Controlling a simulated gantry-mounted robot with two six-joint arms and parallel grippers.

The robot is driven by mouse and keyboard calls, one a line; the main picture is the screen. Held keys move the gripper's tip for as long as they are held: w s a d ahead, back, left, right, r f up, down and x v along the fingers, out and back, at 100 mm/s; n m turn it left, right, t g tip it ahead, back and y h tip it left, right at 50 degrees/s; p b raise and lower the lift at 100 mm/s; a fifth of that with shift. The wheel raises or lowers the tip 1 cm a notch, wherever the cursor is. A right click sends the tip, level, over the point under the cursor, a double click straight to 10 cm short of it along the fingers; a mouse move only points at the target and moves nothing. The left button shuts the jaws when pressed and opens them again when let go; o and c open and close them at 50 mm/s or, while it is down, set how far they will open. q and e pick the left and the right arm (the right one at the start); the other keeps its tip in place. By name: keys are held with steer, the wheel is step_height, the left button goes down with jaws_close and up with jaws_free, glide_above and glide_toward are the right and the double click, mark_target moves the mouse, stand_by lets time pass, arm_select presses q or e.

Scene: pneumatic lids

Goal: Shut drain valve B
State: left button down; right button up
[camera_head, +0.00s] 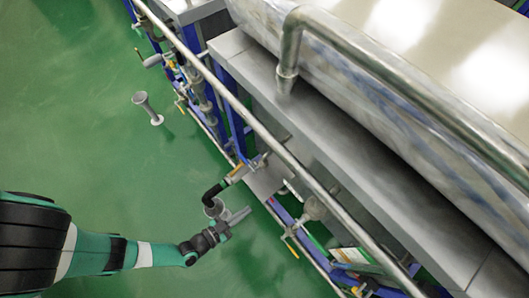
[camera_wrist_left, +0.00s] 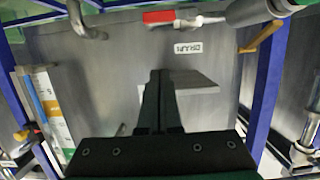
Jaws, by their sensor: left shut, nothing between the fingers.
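My left gripper (camera_head: 238,217) is low beside the machine in the head view, its fingers shut and empty. In the left wrist view its dark fingers (camera_wrist_left: 160,98) are together in front of a grey panel. A red valve handle (camera_wrist_left: 159,17) with a white fitting is beyond the fingertips, apart from them. In the head view a yellow-orange handle (camera_head: 236,170) sits at a black elbow, and another yellow handle (camera_head: 290,247) is lower right. No letter B is readable, so I cannot tell which is drain valve B.
A small label (camera_wrist_left: 188,48) on the panel is unreadable. A long silver rail (camera_head: 240,108) runs diagonally along the machine. Blue frame posts (camera_wrist_left: 265,85) flank the panel. A grey funnel-topped stand (camera_head: 147,105) is on the green floor, which is otherwise open at left.

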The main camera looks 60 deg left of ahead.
arm_select(q)
steer(key=shift+w, duration=0.1)
steer(key=w+a+f+b, duration=0.1)
steer(key=w+f+b, duration=0.5)
steer(key=w+b, duration=0.3)
steer(key=shift+w+f, duration=0.2)
steer(key=shift+s, duration=0.15)
